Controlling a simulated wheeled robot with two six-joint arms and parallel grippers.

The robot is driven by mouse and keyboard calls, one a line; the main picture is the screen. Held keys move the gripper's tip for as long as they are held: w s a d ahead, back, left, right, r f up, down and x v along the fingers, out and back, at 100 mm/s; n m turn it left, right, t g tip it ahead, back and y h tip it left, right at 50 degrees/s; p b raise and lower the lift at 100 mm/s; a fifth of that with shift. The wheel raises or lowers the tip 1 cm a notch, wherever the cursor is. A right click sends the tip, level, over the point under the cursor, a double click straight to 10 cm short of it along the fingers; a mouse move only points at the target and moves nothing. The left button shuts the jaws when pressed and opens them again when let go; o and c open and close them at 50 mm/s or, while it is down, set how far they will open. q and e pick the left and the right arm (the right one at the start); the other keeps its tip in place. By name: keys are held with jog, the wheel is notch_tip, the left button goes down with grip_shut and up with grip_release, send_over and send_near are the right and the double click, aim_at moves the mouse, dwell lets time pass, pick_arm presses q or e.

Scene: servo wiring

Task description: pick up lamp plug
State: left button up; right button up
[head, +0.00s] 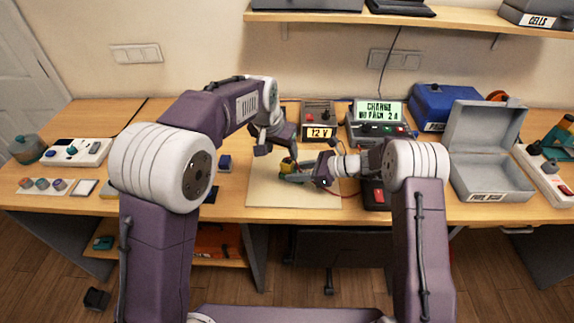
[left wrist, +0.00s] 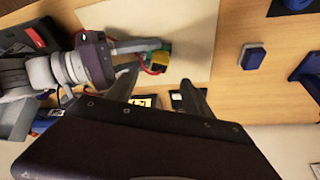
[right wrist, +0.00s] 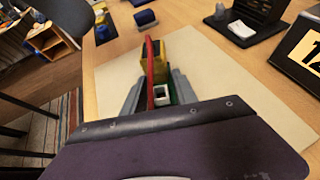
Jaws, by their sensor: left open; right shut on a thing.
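My right gripper (head: 290,176) is shut on a small yellow and green part (right wrist: 153,66) with a red strip or wire along it and a white square socket. The part is held over the pale mat (head: 265,195). It also shows in the left wrist view (left wrist: 158,60). My left gripper (head: 276,152) is open and empty, just above and behind the held part. Its fingers in the left wrist view (left wrist: 160,88) are spread apart, short of the part. I cannot make out a separate lamp plug with certainty.
A blue block (head: 224,162) lies left of the mat. Behind stand a 12 V box (head: 318,115), a display unit (head: 378,112) and a blue case (head: 440,103). An open grey case (head: 490,185) is at right. The mat's front left is clear.

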aim_at(287, 161)
pick_arm(q)
jog(key=x, duration=0.8)
jog(key=shift+w+d, duration=0.1)
jog(key=shift+w, duration=0.1)
grip_shut()
